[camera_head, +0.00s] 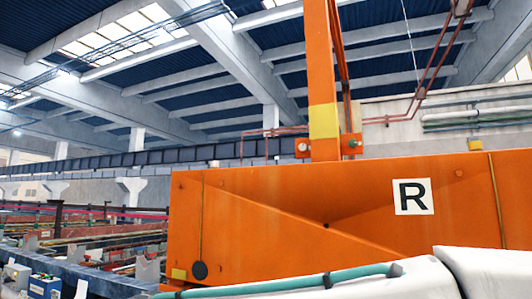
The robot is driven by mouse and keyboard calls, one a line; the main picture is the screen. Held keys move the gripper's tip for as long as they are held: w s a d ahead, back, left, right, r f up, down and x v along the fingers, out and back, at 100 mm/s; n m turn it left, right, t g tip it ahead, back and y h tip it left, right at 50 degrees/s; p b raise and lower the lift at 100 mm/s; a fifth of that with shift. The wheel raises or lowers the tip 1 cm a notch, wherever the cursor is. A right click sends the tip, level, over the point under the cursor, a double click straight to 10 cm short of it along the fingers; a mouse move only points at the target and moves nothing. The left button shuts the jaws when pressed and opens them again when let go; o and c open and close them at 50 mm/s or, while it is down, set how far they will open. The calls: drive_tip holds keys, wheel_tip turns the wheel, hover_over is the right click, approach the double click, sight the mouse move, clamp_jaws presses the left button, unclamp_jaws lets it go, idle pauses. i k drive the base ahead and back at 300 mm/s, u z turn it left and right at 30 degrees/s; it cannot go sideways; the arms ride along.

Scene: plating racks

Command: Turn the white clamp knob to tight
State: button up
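I cannot make out a white clamp knob for certain. A small pale round part (303,147) shows on the left side of the orange post's foot, too small to identify. A small green round part (352,143) is on the right side of the same foot. The orange post (319,80) has a yellow band and rises from a large orange beam (290,210) that fills the middle and right. My gripper is not in this view.
The beam carries a white plate marked R (413,197) and a dark round disc (199,271) at its lower left. Low racks and tanks (60,240) stand at the left. A blue box (45,287) is at the bottom left. Pipes (470,118) run along the right wall.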

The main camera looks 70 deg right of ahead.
sight(303, 147)
drive_tip(key=i, duration=2.25)
drive_tip(key=z, duration=2.35)
